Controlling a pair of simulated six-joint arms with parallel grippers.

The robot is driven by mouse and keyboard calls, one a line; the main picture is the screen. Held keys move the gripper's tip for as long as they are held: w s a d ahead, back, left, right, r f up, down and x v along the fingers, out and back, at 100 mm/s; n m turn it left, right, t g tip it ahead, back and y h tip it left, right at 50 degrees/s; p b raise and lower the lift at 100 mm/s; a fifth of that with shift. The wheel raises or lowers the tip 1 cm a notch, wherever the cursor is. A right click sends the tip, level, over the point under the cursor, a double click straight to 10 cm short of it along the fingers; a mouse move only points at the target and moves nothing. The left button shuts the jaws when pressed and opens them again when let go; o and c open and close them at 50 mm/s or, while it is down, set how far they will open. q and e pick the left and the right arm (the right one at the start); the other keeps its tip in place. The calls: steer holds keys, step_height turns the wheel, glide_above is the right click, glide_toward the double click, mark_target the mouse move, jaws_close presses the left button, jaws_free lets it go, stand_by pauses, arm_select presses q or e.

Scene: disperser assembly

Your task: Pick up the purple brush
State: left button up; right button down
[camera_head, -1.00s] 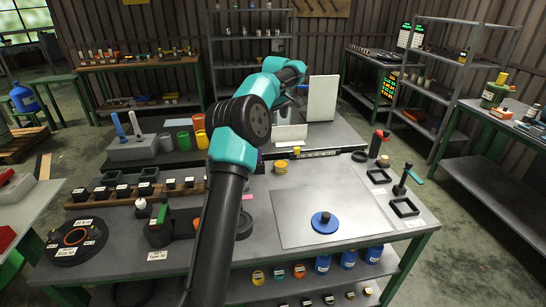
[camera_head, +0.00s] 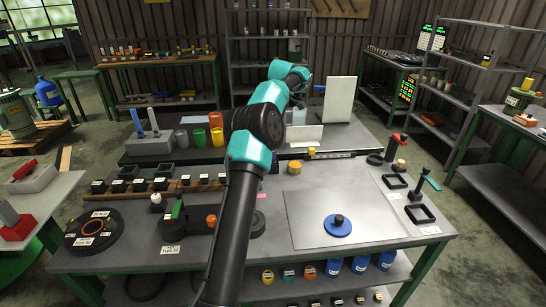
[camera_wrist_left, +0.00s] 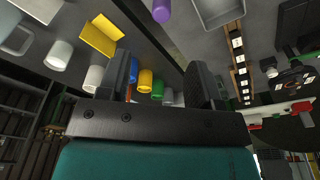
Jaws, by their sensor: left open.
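A small purple piece (camera_wrist_left: 161,10) shows at the top edge of the left wrist view, cut off by the frame. It may be the end of the purple brush; I cannot make out its full shape. My left gripper (camera_wrist_left: 158,64) is open, with two dark fingers spread apart and nothing held between them. The purple piece lies beyond the fingertips, apart from them. My right gripper is not in view.
Colored cups, including a yellow one (camera_head: 217,137), stand left of my arm. An upright white panel (camera_head: 339,101) is at the back right. A blue disc (camera_head: 338,226) sits on a clear plate at the front. A row of black blocks (camera_head: 139,185) lies at the left.

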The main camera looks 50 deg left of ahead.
arm_select(q)
steer(key=f, duration=0.5)
steer(key=a+f, duration=0.1)
steer(key=f, duration=0.2)
steer(key=shift+s+a+f, duration=0.1)
steer(key=shift+f, duration=0.2)
steer(key=shift+f, duration=2.65)
steer(key=c, duration=1)
steer(key=shift+r, duration=0.15)
